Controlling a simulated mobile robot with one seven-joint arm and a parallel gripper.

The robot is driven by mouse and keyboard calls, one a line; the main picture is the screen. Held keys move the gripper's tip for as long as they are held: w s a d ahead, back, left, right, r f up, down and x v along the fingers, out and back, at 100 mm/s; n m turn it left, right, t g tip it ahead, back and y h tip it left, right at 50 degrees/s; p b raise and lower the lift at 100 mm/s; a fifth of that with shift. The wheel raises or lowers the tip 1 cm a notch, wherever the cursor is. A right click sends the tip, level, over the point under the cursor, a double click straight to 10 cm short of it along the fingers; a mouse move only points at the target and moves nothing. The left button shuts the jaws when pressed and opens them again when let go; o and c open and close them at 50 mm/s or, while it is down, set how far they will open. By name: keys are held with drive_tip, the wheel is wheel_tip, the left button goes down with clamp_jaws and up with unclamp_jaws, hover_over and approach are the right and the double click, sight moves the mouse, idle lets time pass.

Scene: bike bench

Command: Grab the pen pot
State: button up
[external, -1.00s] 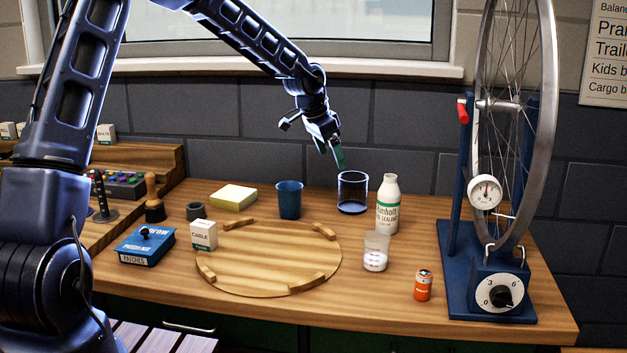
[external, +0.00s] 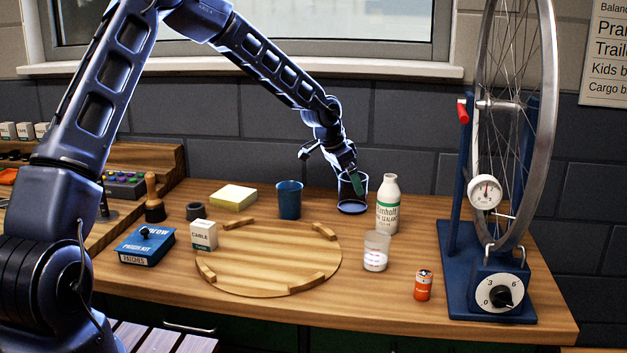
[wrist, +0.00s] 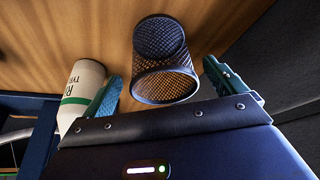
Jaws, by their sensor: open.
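The pen pot, a dark mesh cylinder with an open top, stands upright and empty on the bench, left of the white bottle, in the external view (external: 346,206). It also shows between my fingers in the wrist view (wrist: 165,82). My gripper (external: 356,184) is open and tilted downward at the pot, its green-tipped finger overlapping the pot's rim in the external view. In the wrist view my gripper (wrist: 162,82) has one finger on each side of the pot, with gaps showing. Whether either finger touches it I cannot tell.
A white bottle (external: 388,205) stands close to the right of the pot, and beside my left finger in the wrist view. A blue cup (external: 289,201) stands to the left. A clear cup (external: 376,252) and a round wooden board (external: 270,262) lie nearer. The wall is behind.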

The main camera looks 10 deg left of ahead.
drive_tip(key=x, duration=0.4)
drive_tip(key=shift+w+f, duration=0.1)
drive_tip(key=shift+w, duration=0.05)
drive_tip(key=c, duration=1.1)
